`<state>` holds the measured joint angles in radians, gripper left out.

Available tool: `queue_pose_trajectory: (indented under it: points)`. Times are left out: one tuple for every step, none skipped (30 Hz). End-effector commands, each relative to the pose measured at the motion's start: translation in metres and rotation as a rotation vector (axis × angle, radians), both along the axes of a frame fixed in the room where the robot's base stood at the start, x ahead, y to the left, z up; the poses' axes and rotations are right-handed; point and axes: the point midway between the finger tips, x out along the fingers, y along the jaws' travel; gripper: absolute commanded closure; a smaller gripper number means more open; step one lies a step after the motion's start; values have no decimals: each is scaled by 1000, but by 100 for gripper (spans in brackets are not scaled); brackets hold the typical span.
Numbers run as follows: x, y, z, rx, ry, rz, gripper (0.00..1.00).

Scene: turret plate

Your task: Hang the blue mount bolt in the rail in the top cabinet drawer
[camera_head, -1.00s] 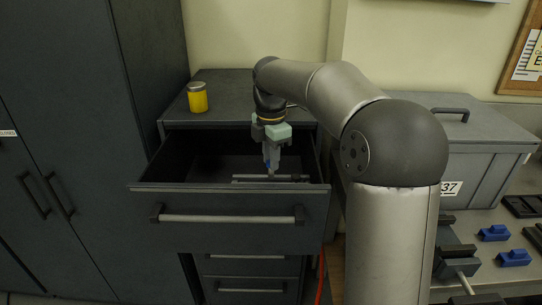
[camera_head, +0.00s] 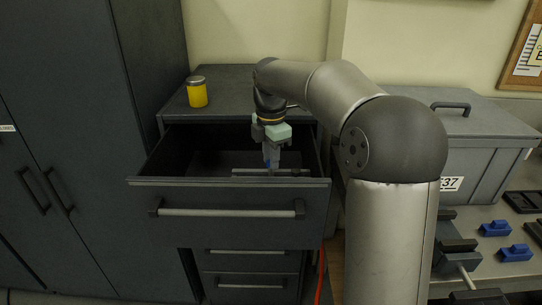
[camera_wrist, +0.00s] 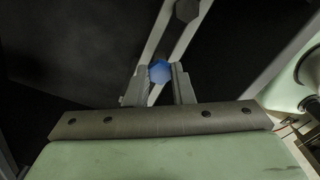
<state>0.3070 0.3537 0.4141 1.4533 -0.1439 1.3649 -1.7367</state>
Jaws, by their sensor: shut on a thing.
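The blue mount bolt shows in the wrist view as a blue hexagonal head (camera_wrist: 160,72) between my fingertips. My gripper (camera_head: 271,160) is inside the open top drawer (camera_head: 232,195), pointing down, shut on the bolt. The rail (camera_head: 245,171) is a pale slotted bar on the right side of the drawer. In the wrist view the rail (camera_wrist: 196,30) runs under the bolt, with its dark slot between two pale strips. A dark hexagonal head (camera_wrist: 187,9) sits in the slot farther along. The bolt's shank is hidden, so I cannot tell how deep it sits.
A yellow jar (camera_head: 197,92) stands on the cabinet top. The drawer's left part is empty and dark. A grey lidded box (camera_head: 480,150) and blue blocks (camera_head: 496,228) lie on the bench to the right. A tall dark cabinet (camera_head: 85,130) stands left.

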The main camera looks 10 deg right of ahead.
Motion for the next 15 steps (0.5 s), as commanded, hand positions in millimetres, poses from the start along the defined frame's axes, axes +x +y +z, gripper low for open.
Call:
queue_pose_trajectory:
  points:
    - [0,0,0,0,0,0,99]
    - [0,0,0,0,0,0,99]
    - [0,0,0,0,0,0,99]
    - [0,0,0,0,0,0,99]
    - [0,0,-1,0,0,0,99]
    - [0,0,-2,0,0,0,99]
    - [0,0,-3,0,0,0,99]
    - [0,0,-4,0,0,0,99]
    - [0,0,-6,0,0,0,99]
    - [0,0,-7,0,0,0,99]
    - [0,0,-8,0,0,0,99]
    - [0,0,-10,0,0,0,99]
    - [0,0,-11,0,0,0,99]
    - [0,0,-12,0,0,0,99]
    - [0,0,-14,0,0,0,99]
